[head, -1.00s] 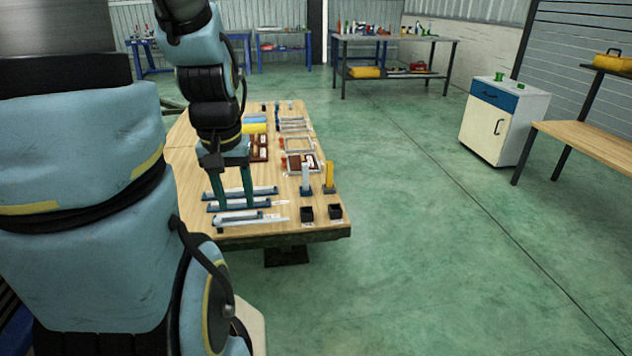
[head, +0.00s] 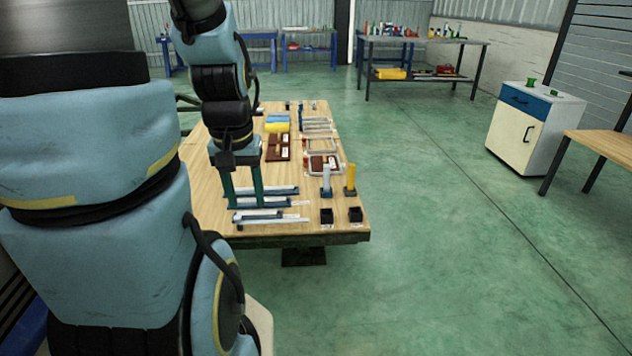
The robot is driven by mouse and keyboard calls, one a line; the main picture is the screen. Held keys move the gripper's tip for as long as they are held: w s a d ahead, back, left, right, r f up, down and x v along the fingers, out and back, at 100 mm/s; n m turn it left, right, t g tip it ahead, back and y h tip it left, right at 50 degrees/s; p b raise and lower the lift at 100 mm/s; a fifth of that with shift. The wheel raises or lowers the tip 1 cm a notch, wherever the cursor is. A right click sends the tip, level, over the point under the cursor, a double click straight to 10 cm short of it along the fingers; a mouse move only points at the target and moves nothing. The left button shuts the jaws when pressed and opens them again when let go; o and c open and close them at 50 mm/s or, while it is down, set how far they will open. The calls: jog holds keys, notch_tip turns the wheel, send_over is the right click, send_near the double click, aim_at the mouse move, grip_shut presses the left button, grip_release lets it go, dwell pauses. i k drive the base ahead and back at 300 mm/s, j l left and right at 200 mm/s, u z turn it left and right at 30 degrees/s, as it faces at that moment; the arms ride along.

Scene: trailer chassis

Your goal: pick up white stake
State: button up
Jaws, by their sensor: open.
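The white stake (head: 326,179) stands upright in a small blue base near the front right of the wooden table (head: 207,178). A yellow stake (head: 350,177) stands upright just right of it. My gripper (head: 245,203) points down over the front left of the table, its two green fingers apart with nothing seen between them. It is left of the white stake and not touching it. The fingertips overlap long blue-and-white pieces (head: 268,216) in the view, and I cannot tell how high above them they are.
Two small black boxes (head: 327,216) sit in front of the stakes. Grey frames (head: 320,146), brown trays (head: 278,147), and yellow and blue pieces (head: 278,127) lie farther back on the table. Green floor is clear to the right, up to a white cabinet (head: 520,140).

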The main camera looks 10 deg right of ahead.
aim_at(327, 167)
jog(key=l+u, duration=0.15)
jog(key=u, duration=0.3)
jog(key=l+u, duration=0.15)
jog(key=u, duration=0.3)
jog(key=l+u, duration=0.2)
jog(key=u, duration=0.25)
jog(key=l+u, duration=0.15)
jog(key=u, duration=0.3)
jog(key=k+l+u, duration=0.4)
jog(key=l, duration=0.4)
jog(key=k+l+u, duration=0.4)
jog(key=l, duration=0.3)
jog(key=k+l+u, duration=0.4)
jog(key=k, duration=0.25)
jog(key=k+l, duration=0.8)
jog(key=k, duration=0.15)
